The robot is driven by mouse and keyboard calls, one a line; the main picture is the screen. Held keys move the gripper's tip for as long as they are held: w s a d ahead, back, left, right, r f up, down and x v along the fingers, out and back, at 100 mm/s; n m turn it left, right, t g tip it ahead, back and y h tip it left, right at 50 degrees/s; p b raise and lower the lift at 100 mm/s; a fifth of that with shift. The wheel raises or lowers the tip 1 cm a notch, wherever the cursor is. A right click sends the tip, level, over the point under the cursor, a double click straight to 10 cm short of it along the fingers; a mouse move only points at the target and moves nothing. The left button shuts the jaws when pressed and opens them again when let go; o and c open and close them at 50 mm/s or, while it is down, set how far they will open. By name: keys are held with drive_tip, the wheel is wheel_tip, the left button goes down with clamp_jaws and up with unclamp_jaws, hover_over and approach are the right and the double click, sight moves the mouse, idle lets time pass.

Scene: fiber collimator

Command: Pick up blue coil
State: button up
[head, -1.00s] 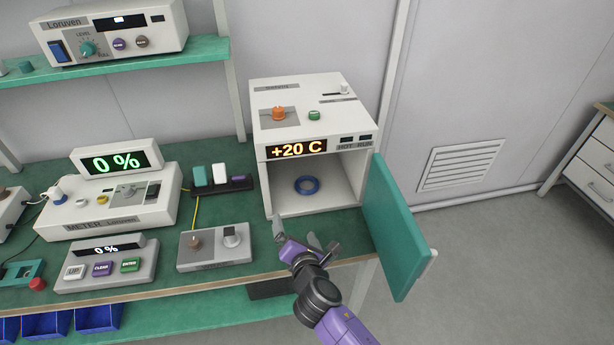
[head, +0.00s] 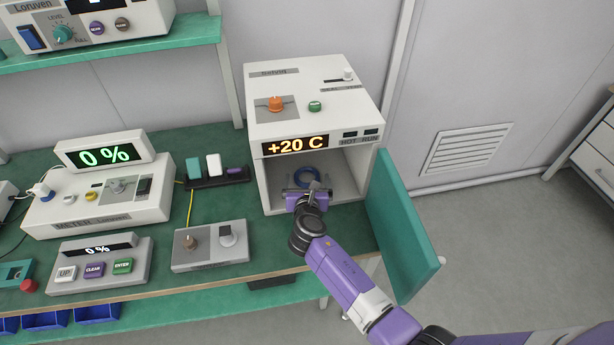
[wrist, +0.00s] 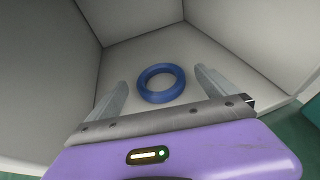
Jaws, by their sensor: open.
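The blue coil (head: 307,174) is a ring lying flat on the floor of the white oven chamber, towards the back. In the wrist view the coil (wrist: 161,83) lies ahead of and between the two fingers, with a gap to each. My gripper (head: 308,188) is at the chamber's open front, pointing inward, and hides the near part of the coil in the head view. In the wrist view my gripper (wrist: 158,92) is open and empty.
The oven (head: 315,110) reads +20 C, and its green door (head: 402,225) stands open on the right. Chamber walls (wrist: 48,70) are close on both sides. A small grey box (head: 209,246) with knobs sits left of the opening.

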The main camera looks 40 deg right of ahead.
drive_tip(key=shift+x, duration=0.95)
drive_tip(key=c, duration=1.4)
drive_tip(key=shift+a, duration=0.1)
drive_tip(key=shift+s+r, duration=0.1)
